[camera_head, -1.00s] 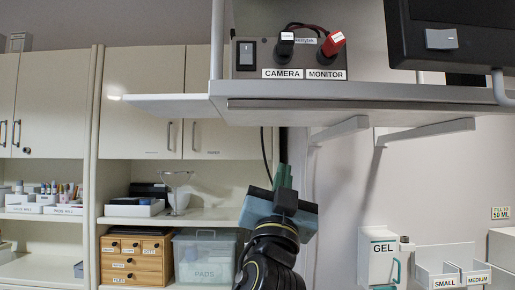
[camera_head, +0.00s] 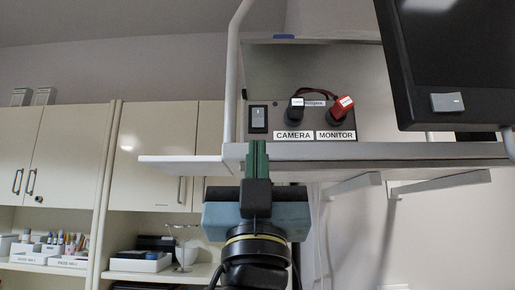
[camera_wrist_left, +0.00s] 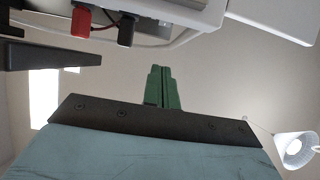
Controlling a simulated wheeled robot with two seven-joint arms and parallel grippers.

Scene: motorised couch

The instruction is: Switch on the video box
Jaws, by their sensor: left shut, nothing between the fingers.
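The video box (camera_head: 300,115) stands on a white shelf, with CAMERA and MONITOR labels on its front. A rocker switch (camera_head: 258,118) sits at its left end; I cannot tell its position. A black plug (camera_head: 294,112) and a red plug (camera_head: 340,108) are in its sockets. In the left wrist view the red plug (camera_wrist_left: 82,22) and black plug (camera_wrist_left: 127,30) show at the top. My left gripper (camera_head: 258,148) is shut and empty, its green fingers pointing up just below the switch in the picture. The fingers also show in the left wrist view (camera_wrist_left: 161,75). My right gripper is out of view.
The shelf edge (camera_head: 370,151) runs beneath the box, with a side ledge (camera_head: 180,162) at left. A monitor (camera_head: 450,70) with its own switch (camera_head: 447,102) hangs at the right. Wall cupboards (camera_head: 150,145) stand behind at left. A lamp (camera_wrist_left: 295,148) shows in the wrist view.

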